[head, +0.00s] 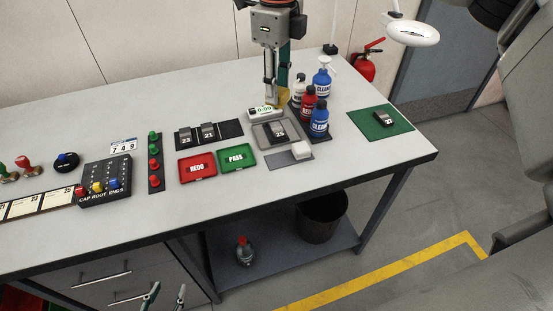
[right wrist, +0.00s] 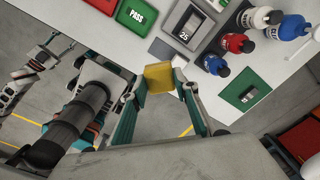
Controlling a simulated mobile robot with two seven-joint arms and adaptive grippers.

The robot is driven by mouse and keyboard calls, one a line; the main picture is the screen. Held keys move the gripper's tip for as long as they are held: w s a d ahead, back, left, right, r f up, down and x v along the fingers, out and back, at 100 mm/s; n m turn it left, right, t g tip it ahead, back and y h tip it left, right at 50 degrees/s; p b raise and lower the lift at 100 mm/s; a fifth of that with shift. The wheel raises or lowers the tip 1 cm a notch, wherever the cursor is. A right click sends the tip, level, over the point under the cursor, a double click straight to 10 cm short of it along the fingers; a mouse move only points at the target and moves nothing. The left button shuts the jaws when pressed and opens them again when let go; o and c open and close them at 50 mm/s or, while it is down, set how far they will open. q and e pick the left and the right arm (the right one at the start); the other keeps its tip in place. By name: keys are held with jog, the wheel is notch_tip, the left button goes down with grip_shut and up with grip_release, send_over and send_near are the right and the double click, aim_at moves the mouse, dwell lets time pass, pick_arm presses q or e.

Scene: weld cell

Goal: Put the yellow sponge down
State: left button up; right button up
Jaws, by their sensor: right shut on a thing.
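The yellow sponge (head: 283,97) is between the fingertips of my right gripper (head: 277,90), which hangs down from the top of the head view. In the right wrist view, the sponge (right wrist: 158,77) is gripped between both fingers, with the table's front edge behind it. It looks held in the air above the table; its exact height I cannot tell. My left gripper (head: 166,295) shows only its fingertips at the bottom of the head view, spread apart and empty.
Bare tabletop (head: 340,165) lies at the front right.

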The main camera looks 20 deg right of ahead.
notch_tip(320, 180, down, 15)
jog(key=shift+f+p, duration=0.1)
jog(key=shift+p, duration=0.35)
jog(key=shift+f, duration=2.2)
jog(key=shift+f, duration=0.1)
jog(key=shift+f, duration=0.1)
jog(key=o, duration=1)
jog(key=shift+o, duration=0.2)
